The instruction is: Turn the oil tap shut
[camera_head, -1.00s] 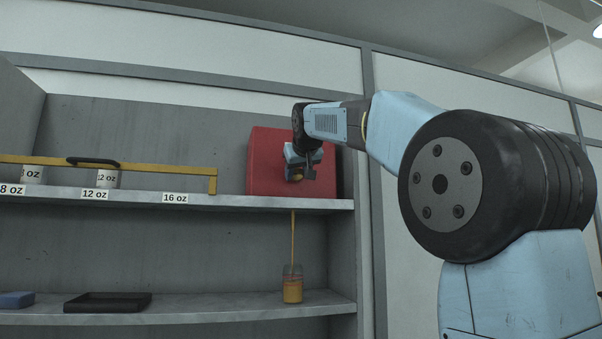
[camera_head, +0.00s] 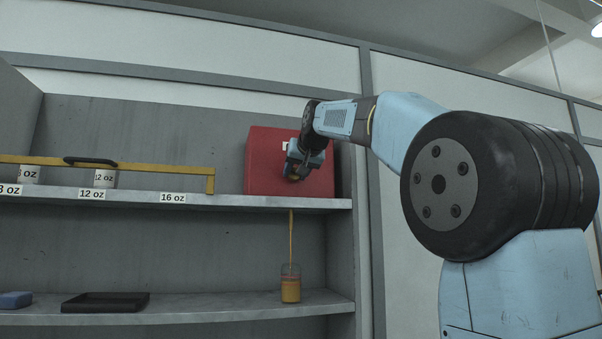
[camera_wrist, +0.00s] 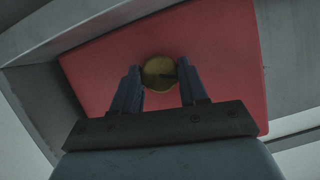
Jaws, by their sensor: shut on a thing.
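The red oil container (camera_head: 268,160) stands on the upper shelf at its right end and also fills much of the wrist view (camera_wrist: 105,70). The round brass tap (camera_wrist: 159,73) is on its front face. My gripper (camera_wrist: 160,80) is shut on the tap, one finger on each side; in the head view my gripper (camera_head: 297,172) hides most of it. A thin stream of amber oil (camera_head: 291,236) falls from below the upper shelf into a clear beaker (camera_head: 291,284) on the lower shelf. The beaker is partly filled with amber oil.
A yellow rail (camera_head: 150,168) with a black handle runs along the upper shelf, with white cups (camera_head: 104,178) behind it and size labels on the shelf edge. A black tray (camera_head: 105,302) and a blue block (camera_head: 15,299) lie on the lower shelf.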

